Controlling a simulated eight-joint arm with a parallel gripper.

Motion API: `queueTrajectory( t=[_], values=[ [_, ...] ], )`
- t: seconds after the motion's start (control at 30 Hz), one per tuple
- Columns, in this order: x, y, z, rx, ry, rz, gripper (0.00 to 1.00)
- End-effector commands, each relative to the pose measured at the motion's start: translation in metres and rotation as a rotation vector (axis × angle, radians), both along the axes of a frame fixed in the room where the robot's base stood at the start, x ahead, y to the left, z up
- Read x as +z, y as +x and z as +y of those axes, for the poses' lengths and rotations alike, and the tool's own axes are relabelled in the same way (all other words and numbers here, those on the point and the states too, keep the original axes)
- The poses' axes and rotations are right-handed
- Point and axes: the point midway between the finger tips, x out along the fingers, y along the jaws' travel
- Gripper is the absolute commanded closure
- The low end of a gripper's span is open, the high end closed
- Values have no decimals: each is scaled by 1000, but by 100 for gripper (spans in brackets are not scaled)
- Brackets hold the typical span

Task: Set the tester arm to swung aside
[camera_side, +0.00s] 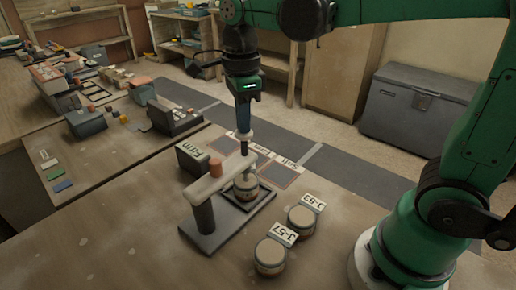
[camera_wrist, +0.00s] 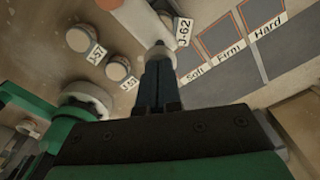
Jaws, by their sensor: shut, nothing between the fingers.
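The tester stands on a dark base plate (camera_side: 215,240) in the side view, with a dark post at its left. A J-62 label (camera_wrist: 184,32) shows beyond.
Two lidded jars, J-57 (camera_side: 270,258) and J-53 (camera_side: 301,220), stand right of the plate. Outlined areas labelled Soft, Firm (camera_wrist: 229,57) and Hard lie beyond.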

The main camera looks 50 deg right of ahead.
Motion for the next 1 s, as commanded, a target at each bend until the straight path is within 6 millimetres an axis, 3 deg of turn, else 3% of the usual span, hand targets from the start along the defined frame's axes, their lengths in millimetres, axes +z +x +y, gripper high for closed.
queueTrajectory(
  t=[0.17,0.4,0.6,1.0],
  values=[
    [0,0,0,0,0,0,100],
    [14,0,0,0,0,0,40],
    [62,0,0,0,0,0,40],
    [58,0,62,1285,0,0,40]
  ],
)
